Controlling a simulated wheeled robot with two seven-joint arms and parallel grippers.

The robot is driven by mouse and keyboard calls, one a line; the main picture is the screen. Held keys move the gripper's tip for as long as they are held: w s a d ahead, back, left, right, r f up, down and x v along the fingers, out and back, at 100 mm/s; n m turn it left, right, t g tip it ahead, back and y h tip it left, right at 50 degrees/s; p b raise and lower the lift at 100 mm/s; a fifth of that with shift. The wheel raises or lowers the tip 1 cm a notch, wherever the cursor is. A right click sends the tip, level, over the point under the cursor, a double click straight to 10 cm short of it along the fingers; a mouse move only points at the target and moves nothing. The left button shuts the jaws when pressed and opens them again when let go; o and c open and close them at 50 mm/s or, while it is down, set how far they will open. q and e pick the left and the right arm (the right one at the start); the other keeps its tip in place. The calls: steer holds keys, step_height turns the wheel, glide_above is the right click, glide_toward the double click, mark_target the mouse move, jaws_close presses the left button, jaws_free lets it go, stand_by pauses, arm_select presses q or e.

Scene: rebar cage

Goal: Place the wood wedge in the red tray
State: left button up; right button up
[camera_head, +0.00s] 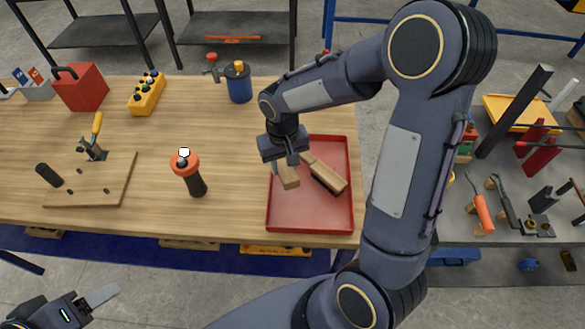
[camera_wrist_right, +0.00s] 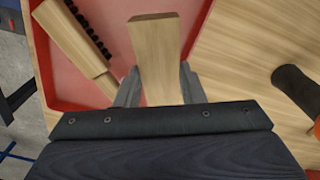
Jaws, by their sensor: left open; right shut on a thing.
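The red tray (camera_head: 312,212) lies at the right end of the wooden workbench. My right gripper (camera_head: 287,163) is over the tray's left part, shut on the wood wedge (camera_head: 289,178). In the right wrist view the pale wedge (camera_wrist_right: 156,58) sticks out between the two fingers (camera_wrist_right: 158,88), with the tray's red floor (camera_wrist_right: 125,50) partly behind it. Whether the wedge touches the tray floor I cannot tell. My left gripper (camera_head: 102,296) is open and empty at the lower left, in front of the bench; only part of it shows.
A wooden brush (camera_head: 328,177) with dark bristles lies in the tray, right of the wedge. A blue can (camera_head: 239,84) stands behind. A wooden board (camera_head: 90,185) with a clamp lies left.

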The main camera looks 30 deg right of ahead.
mark_target(293, 172)
steer(key=shift+w+d+f, duration=0.2)
steer(key=shift+d+f, duration=0.8)
steer(key=shift+f, duration=0.15)
steer(key=f, duration=0.3)
steer(key=shift+d+f+p, duration=0.15)
steer(key=shift+d+p, duration=0.15)
steer(key=shift+d, duration=0.05)
steer(key=shift+f, duration=0.3)
steer(key=shift+f+b, duration=0.6)
steer(key=shift+b, duration=0.1)
steer(key=o, duration=1)
steer(key=shift+o, duration=0.2)
